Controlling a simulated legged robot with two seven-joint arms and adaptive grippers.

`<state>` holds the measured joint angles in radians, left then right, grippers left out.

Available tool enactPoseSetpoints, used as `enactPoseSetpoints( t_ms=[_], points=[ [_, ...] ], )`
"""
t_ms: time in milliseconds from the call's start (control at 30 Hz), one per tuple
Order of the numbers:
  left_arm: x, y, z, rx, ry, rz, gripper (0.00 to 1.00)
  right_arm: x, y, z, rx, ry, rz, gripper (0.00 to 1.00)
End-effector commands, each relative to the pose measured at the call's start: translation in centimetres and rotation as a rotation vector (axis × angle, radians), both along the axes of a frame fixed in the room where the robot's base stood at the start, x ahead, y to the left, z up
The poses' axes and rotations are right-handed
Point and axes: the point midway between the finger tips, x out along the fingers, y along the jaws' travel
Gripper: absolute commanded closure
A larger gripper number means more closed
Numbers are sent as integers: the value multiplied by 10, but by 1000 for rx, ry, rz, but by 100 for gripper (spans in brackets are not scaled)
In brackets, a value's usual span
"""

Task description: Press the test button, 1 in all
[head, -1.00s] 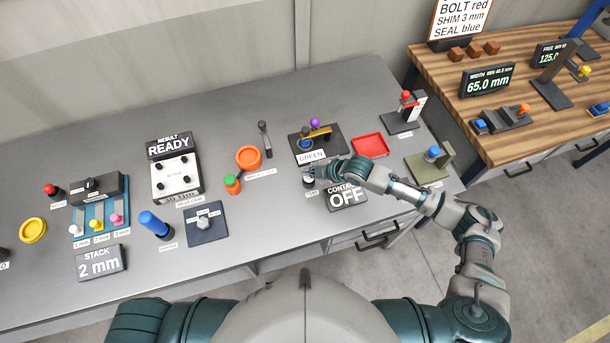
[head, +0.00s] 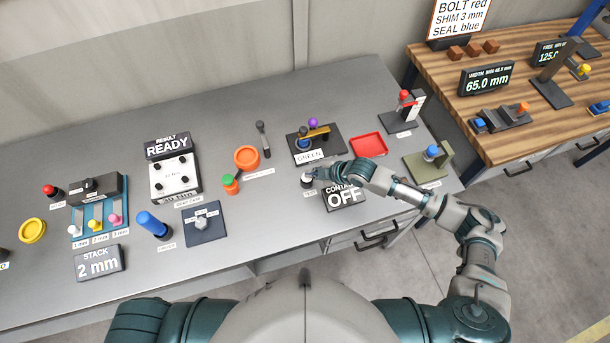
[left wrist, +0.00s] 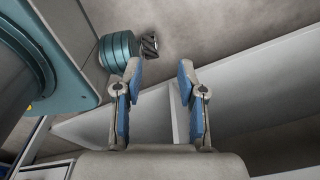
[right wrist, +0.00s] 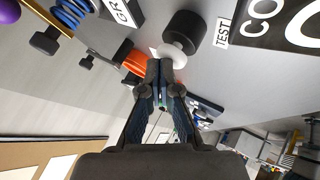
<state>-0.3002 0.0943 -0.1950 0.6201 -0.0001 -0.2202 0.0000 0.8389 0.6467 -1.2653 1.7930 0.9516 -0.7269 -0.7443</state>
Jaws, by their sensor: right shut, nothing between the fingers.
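The test button is a dark round base (head: 307,183) with a white cap, beside a TEST label, on the grey bench. In the right wrist view its dark body (right wrist: 185,33) and white cap (right wrist: 171,56) lie just beyond my fingertips. My right gripper (head: 313,173) is shut and empty at the button's top. Its fingertips (right wrist: 160,66) overlap the cap's edge in the right wrist view; I cannot tell whether they touch. The CONTACT sign (head: 343,197) reads OFF. My left gripper (left wrist: 158,72) is open and empty, away from the bench items.
A red tray (head: 369,145) lies to the right, an orange ring (head: 247,158) to the left. Bare bench lies left of the button.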

Motion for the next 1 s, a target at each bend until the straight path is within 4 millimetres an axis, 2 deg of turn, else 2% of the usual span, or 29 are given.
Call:
enactPoseSetpoints(
  t_ms=[333,767,1000],
  points=[
    [-1,-26,-2,-31,1,-2,60,0,6,-5,-6,-1,1,100],
    [0,-6,-4,-7,1,-1,60,0,4,-9,-5,1,0,100],
    [0,-6,-4,-6,0,0,60,0,2,-9,-4,1,-1,100]
  ],
)
